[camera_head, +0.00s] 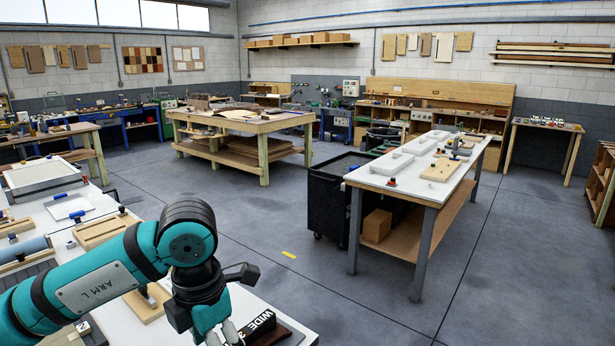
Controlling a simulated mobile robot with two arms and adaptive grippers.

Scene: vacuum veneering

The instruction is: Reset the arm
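My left arm (120,268), teal and black and marked "ARM L", comes in from the left over a white table. Its gripper (222,337) points down at the bottom edge of the view. Its grey fingers are partly cut off by the frame, so I cannot tell whether they are open or shut. They are close to a dark item with white "WIDE 3" lettering (264,324); I cannot tell if they touch it. My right arm and gripper are not in view.
The white table (62,232) on the left carries wooden boards (106,226) and a white frame (42,175). A wooden table (240,122) stands farther back. The floor between is clear.

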